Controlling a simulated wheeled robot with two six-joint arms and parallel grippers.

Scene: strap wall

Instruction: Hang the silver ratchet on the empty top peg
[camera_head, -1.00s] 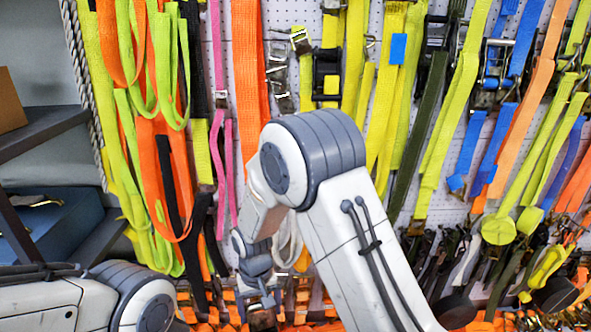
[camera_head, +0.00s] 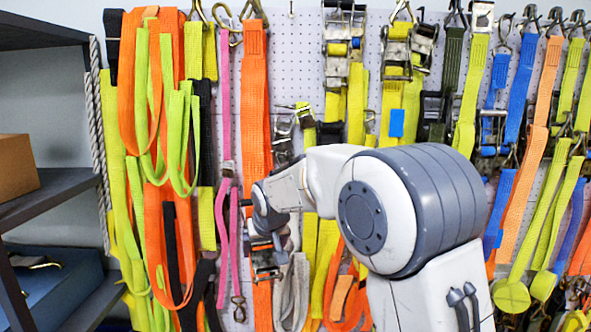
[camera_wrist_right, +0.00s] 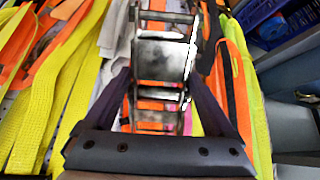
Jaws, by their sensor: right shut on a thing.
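The silver ratchet (camera_wrist_right: 165,58) is a worn metal buckle that fills the middle of the right wrist view. My right gripper (camera_wrist_right: 162,85) is shut on it, with a dark finger on each side. In the head view my right gripper (camera_head: 264,262) is in front of the hanging straps, left of centre and low, pointing down. The ratchet is small and partly hidden there. A small bare peg (camera_head: 291,12) sticks out of the pegboard near the top, between the orange strap and the yellow ratchet straps. The gripper is well below it. My left gripper is not in view.
Orange (camera_head: 255,100) and pink (camera_head: 223,90) straps hang left of the bare peg. Ratchet straps (camera_head: 343,50) hang right of it. Silver buckles (camera_head: 284,128) hang below it. The pegboard (camera_head: 295,60) around it is clear. Grey shelves (camera_head: 60,190) stand at the left.

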